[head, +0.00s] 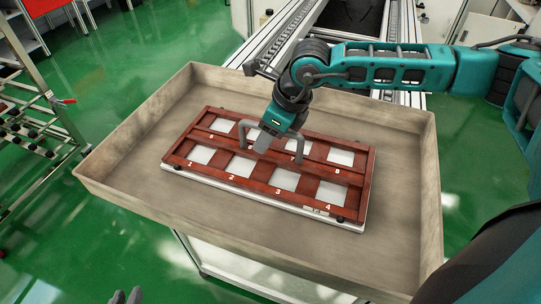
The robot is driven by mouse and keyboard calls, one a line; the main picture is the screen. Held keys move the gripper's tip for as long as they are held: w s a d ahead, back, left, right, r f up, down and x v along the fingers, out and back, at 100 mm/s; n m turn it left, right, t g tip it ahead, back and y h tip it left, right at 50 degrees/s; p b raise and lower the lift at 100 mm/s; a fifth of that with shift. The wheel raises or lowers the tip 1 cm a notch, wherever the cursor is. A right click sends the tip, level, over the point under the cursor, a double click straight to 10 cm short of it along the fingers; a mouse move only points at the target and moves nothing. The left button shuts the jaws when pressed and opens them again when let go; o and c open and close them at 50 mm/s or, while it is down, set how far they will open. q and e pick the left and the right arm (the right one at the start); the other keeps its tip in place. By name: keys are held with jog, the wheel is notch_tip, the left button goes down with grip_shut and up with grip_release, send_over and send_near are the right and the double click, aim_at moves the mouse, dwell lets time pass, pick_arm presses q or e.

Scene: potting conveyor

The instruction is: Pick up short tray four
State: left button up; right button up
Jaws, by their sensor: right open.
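A reddish-brown rack (255,186) with two rows of square openings lies on a white base inside a large shallow bin. White numbers mark the openings, 1 to 4 along the front row. The opening by the number 4 (331,193) is at the front right and shows a white surface. No separate tray can be made out. My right gripper (271,153) is open above the middle of the rack, fingers spread; contact with the rack cannot be told. Grey tips of my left gripper (126,297) show at the bottom left edge; their opening is unclear.
The beige bin (112,196) has raised walls around the rack, with bare floor in front and to the right. A conveyor (283,38) runs behind it. A metal rack (37,98) stands at the left on the green floor.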

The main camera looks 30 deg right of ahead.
jog(key=shift+f+b, duration=0.25)
jog(key=shift+b, duration=0.1)
jog(key=shift+c, duration=0.2)
grip_shut()
dwell(0.5)
jog(key=shift+r, duration=0.1)
dwell(0.9)
